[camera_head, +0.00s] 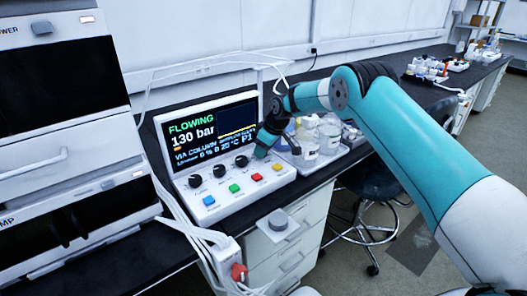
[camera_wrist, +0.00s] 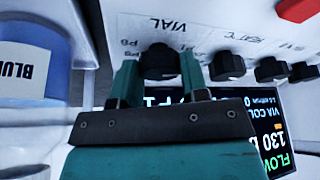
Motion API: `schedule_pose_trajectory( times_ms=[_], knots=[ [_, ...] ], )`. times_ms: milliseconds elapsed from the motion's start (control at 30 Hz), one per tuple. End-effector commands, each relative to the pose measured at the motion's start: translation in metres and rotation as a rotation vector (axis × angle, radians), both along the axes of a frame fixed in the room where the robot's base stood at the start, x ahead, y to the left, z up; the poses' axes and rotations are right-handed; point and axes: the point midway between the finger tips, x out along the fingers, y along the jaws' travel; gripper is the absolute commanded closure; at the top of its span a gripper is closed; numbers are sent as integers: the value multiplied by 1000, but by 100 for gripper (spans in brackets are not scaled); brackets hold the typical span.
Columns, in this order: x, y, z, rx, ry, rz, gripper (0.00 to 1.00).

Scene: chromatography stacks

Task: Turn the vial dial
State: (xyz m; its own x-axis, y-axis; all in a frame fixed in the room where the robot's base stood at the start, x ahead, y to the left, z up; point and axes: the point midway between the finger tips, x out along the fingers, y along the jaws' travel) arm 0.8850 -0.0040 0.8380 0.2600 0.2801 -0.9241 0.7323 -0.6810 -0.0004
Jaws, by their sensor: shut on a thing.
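The vial dial (camera_wrist: 158,61) is a black knob under the label "VIAL" on the white control box (camera_head: 228,200). My gripper (camera_wrist: 158,66) has its two green fingers on either side of this dial in the wrist view, shut on it. In the head view my gripper (camera_head: 262,151) is at the right end of the knob row and hides the vial dial. Which mark the dial points to is not clear. The screen (camera_head: 208,135) reads "FLOWING", "130 bar" and "P1".
Several other black knobs (camera_head: 219,170) and coloured buttons (camera_head: 257,177) sit close by on the box. Bottles (camera_head: 308,142) stand just right of my gripper; one with a blue label (camera_wrist: 35,60) is close in the wrist view. Cables run beside the box's left side.

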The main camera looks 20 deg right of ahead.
Motion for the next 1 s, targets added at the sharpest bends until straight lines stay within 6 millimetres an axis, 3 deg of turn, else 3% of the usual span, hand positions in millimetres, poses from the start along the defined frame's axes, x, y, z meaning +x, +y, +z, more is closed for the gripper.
schedule_pose_trajectory(
  times_ms=[500,533,633,1000],
  knots=[
    [1,-1,1,0,-4,23,83],
    [1,-1,1,0,-4,23,57],
    [1,-1,1,0,-3,23,34],
    [-1,-2,6,0,-3,22,33]
  ],
)
